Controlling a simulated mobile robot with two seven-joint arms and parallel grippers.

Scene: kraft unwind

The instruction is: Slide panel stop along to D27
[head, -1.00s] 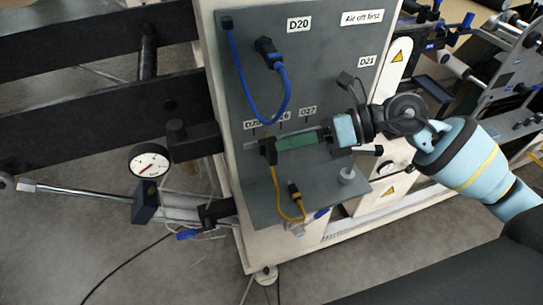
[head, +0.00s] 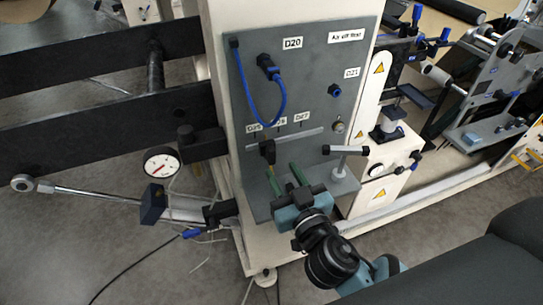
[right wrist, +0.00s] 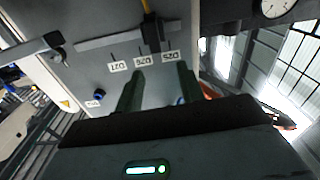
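The panel stop is a dark block (head: 267,151) on a pale horizontal rail (head: 308,135) across the grey panel. It sits between the D25 label (head: 254,127) and the D26 label (head: 281,122), left of the D27 label (head: 302,118). My right gripper (head: 281,170) is open and empty below the rail, its green fingers pointing up the panel. In the right wrist view the block (right wrist: 152,33) stands beyond the gap between the open fingers (right wrist: 160,72), apart from them, with the D27 label (right wrist: 118,66) to the left. My left gripper is out of view.
A blue cable (head: 283,105) loops over the panel's upper left. A grey-and-black T-handle (head: 345,151) sticks out right of the rail. A dial gauge (head: 161,163) stands at the left. The panel between rail and D21 label (head: 352,73) is mostly clear.

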